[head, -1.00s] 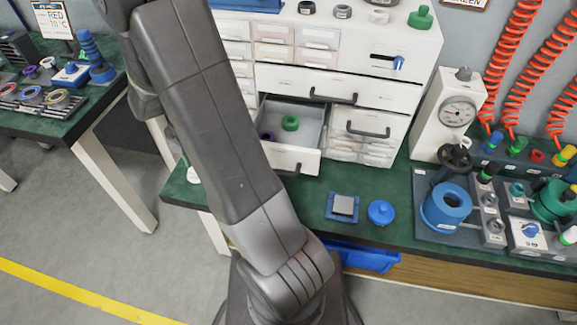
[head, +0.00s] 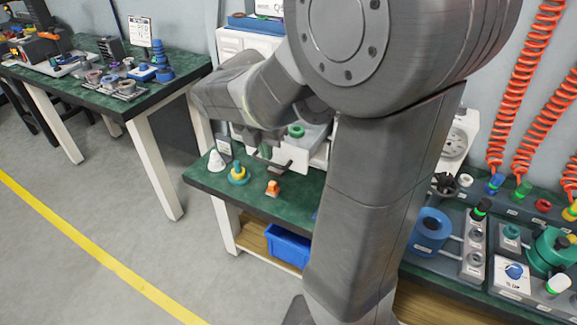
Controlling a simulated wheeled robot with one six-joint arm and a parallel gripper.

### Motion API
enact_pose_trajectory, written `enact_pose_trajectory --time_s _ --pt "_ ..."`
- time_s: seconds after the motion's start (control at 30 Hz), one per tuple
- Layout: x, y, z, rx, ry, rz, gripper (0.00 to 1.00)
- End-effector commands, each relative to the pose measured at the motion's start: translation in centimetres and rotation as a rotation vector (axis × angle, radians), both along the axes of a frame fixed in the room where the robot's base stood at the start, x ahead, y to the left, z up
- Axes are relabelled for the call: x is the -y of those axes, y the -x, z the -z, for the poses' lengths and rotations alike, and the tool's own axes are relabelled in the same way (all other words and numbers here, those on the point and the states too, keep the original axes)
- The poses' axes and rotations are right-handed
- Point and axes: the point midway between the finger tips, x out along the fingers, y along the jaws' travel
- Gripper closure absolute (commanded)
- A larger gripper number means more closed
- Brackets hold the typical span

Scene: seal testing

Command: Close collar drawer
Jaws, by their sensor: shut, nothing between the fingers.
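The open collar drawer (head: 299,156) juts out from the white cabinet (head: 229,42), partly hidden behind my arm. A green collar (head: 296,131) shows inside it. The drawer front has a dark handle (head: 281,168). My gripper (head: 262,151) points down just left of the drawer front, shut and empty. Whether it touches the drawer cannot be told from this view. Most of the cabinet is hidden by my arm.
On the green bench in front of the drawer stand a white cone (head: 216,161), a yellow and teal part (head: 239,174) and an orange part (head: 273,188). A blue bin (head: 288,246) sits below. Blue and green fixtures (head: 431,230) fill the right side.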

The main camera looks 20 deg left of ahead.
Motion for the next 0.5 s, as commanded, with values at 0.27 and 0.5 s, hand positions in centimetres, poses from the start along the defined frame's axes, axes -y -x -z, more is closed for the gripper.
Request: enact_pose_trajectory --time_s 0.27,0.5 --pt "0.2 -1.2 5.4 -0.003 0.005 0.002 1.0" --pt "0.2 -2.7 9.7 -0.002 0.002 0.005 1.0"
